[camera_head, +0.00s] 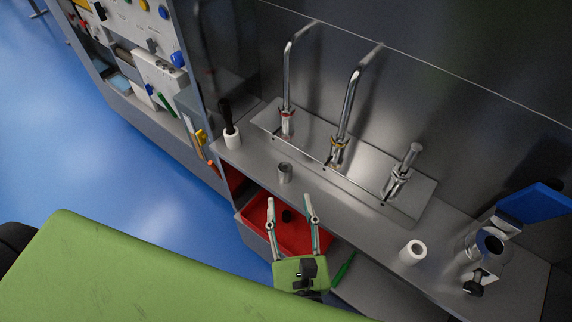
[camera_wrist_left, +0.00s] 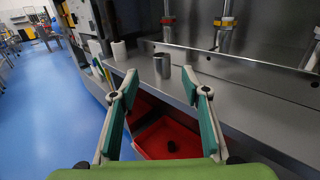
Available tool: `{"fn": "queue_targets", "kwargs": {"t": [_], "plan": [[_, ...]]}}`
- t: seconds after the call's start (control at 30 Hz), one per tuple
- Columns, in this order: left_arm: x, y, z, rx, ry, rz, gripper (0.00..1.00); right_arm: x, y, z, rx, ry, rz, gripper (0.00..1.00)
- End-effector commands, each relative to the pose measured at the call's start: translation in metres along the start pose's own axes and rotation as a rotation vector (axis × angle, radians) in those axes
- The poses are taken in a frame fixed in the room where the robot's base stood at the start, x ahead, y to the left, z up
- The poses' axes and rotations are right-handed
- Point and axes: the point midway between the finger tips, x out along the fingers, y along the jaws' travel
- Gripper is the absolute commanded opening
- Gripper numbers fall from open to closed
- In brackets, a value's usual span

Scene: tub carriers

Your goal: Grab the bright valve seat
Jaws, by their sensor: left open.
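A small shiny metal cylinder (camera_head: 285,172), which looks like the bright valve seat, stands upright near the front edge of the grey counter. It also shows in the left wrist view (camera_wrist_left: 162,66), centred beyond the fingertips. My left gripper (camera_head: 290,199) is open and empty, in front of the counter edge, its fingers pointing toward the cylinder. In the left wrist view the gripper's fingers (camera_wrist_left: 160,80) stand apart on either side of the cylinder's line, short of it. My right gripper is not in view.
A red drawer tray (camera_head: 258,212) holding a dark object lies below the counter. A metal plate (camera_head: 408,202) with upright metal fittings stands behind the cylinder.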

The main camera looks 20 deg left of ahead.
Motion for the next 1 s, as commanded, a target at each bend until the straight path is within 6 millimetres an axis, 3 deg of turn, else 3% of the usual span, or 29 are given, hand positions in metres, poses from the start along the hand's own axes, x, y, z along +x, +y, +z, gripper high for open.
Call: {"fn": "queue_targets", "kwargs": {"t": [0.2,0.47,0.7,1.0], "plan": [[0.041,0.0,0.002,0.0,-0.002,0.001,0.43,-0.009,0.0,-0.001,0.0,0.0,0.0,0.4],[0.061,-0.001,0.002,-0.001,0.0,0.001,0.43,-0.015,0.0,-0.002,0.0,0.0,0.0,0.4],[0.097,-0.003,0.003,-0.001,-0.001,0.001,0.43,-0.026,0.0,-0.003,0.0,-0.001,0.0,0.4],[0.105,-0.003,0.0,-0.002,0.003,0.0,0.43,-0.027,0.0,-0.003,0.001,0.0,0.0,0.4]]}}
